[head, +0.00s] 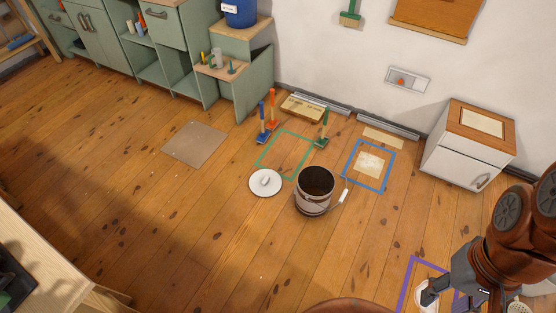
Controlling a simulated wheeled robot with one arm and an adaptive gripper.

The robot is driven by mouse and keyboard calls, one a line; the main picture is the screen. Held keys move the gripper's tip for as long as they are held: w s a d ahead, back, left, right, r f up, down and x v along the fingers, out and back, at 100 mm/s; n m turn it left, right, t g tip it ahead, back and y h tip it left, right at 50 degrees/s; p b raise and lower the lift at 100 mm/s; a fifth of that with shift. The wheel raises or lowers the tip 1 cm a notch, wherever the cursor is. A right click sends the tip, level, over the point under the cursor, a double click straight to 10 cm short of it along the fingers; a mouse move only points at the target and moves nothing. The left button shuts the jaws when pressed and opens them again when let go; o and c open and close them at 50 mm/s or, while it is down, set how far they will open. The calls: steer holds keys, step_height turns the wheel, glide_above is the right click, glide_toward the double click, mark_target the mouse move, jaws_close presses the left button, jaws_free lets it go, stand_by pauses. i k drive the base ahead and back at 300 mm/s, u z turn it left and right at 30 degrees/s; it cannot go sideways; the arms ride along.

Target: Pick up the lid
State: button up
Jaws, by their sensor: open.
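A round white lid (258,189) with a pale knob or handle on top lies flat on the wooden floor near the middle of the head view. A pale bucket (313,203) with a dark open top stands just to its right. My gripper (440,289) is at the lower right, well away from the lid and partly cut off by the frame's bottom edge. It is open. A white item (428,300) shows right by its fingers; I cannot tell whether they touch.
Green (268,150), blue (385,181) and purple (405,282) tape outlines mark the floor. Brushes (272,112) stand behind the lid. A flat cardboard sheet (195,145) lies to the left. A white cabinet (460,165) stands at the right. Floor left of the lid is clear.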

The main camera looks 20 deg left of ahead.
mark_target(264, 182)
steer(key=i, duration=0.6)
steer(key=u, duration=2.75)
steer(key=i, duration=1.75)
steer(key=z, duration=1.05)
